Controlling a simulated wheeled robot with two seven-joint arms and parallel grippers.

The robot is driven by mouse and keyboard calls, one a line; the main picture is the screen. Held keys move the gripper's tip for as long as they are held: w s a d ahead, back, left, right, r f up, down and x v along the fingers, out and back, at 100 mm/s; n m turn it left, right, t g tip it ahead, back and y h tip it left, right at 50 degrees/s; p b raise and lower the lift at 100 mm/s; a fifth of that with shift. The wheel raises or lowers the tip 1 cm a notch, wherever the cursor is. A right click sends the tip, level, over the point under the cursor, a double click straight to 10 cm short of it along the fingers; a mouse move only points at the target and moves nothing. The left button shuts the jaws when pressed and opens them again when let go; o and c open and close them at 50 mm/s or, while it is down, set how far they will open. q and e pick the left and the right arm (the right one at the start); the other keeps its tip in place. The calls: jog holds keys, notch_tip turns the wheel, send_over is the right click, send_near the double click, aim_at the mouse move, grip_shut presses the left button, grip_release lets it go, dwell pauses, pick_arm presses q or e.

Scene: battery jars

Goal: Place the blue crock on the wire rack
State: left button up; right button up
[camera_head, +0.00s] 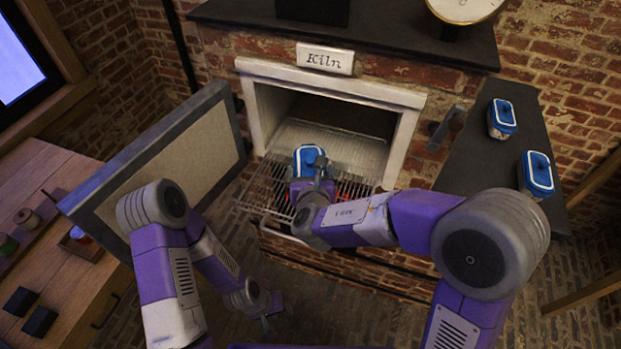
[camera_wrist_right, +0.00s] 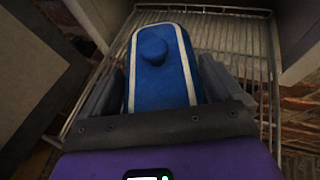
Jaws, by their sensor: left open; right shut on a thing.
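The blue crock (camera_head: 309,156), with a white-edged blue lid and a round knob, is at the mouth of the kiln. My right gripper (camera_head: 313,181) is shut on it, and the right wrist view shows the crock (camera_wrist_right: 158,82) between the two fingers (camera_wrist_right: 160,95). The wire rack (camera_head: 262,190) sticks out of the kiln opening, and the crock is over it. The rack (camera_wrist_right: 238,42) also spreads around and behind the crock in the wrist view. I cannot tell whether the crock's base touches the wires. My left gripper (camera_head: 264,309) is open, low and away from the rack.
The kiln (camera_head: 417,99) stands open, its thick door (camera_head: 185,150) swung out to the left. A wooden bench (camera_head: 75,185) with small items is at left.

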jog(key=shift+f, duration=0.25)
jog(key=shift+f, duration=0.15)
jog(key=o, duration=1.2)
jog(key=shift+s+r, duration=0.2)
jog(key=p+v, duration=0.2)
jog(key=v, duration=0.9)
jog(key=shift+s, duration=0.35)
